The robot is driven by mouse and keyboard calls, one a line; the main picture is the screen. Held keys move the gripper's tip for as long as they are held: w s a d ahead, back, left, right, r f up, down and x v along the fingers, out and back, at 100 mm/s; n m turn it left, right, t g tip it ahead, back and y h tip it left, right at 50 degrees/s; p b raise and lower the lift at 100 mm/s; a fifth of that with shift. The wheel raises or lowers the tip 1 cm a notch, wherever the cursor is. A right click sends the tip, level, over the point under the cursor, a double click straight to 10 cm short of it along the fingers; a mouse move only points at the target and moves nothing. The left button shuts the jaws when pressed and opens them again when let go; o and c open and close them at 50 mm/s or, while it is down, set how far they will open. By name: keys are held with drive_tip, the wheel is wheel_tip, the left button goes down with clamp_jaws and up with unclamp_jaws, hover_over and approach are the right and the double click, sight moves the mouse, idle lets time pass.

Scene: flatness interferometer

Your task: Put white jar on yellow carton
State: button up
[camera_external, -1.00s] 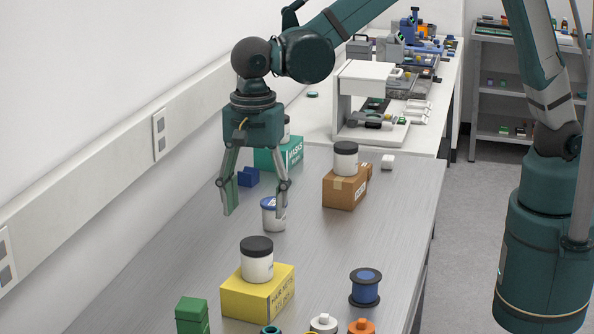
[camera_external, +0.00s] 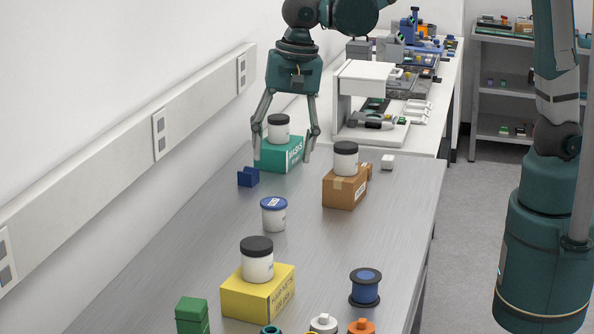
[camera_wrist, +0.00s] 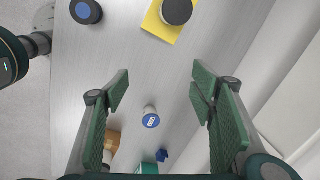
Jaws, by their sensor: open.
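Several white jars are in view. A black-lidded white jar (camera_external: 257,262) stands upright on the yellow carton (camera_external: 243,300); its lid shows at the top of the wrist view (camera_wrist: 176,11). A blue-lidded white jar (camera_external: 273,217) stands on the bare table, and its lid (camera_wrist: 151,121) shows between my fingers in the wrist view. Other black-lidded white jars stand on the green carton (camera_external: 291,154) and the brown carton (camera_external: 345,192). My gripper (camera_external: 284,158) is open and empty, its fingers appearing either side of the green carton and its jar; their depth is unclear.
A blue block (camera_external: 247,177) lies by the green carton. A blue spool (camera_external: 365,287), a green block (camera_external: 192,315) and small white and orange items (camera_external: 361,326) are near the front. A white instrument (camera_external: 365,85) stands at the back.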

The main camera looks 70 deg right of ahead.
drive_tip(key=s+d+r+n+t, duration=0.1)
drive_tip(key=s+d+r+n, duration=0.3)
drive_tip(key=d, duration=0.5)
drive_tip(key=s+d+r+n+t, duration=0.25)
drive_tip(key=s+d, duration=0.25)
drive_tip(key=d, duration=0.3)
drive_tip(key=s+d+f+n+t, duration=0.2)
drive_tip(key=s+d+n, duration=0.5)
drive_tip(key=s+d, duration=0.5)
drive_tip(key=shift+s+d+h, duration=0.2)
drive_tip(key=shift+s+h, duration=0.1)
drive_tip(key=shift+f+n, duration=0.1)
drive_tip(key=shift+n, duration=0.15)
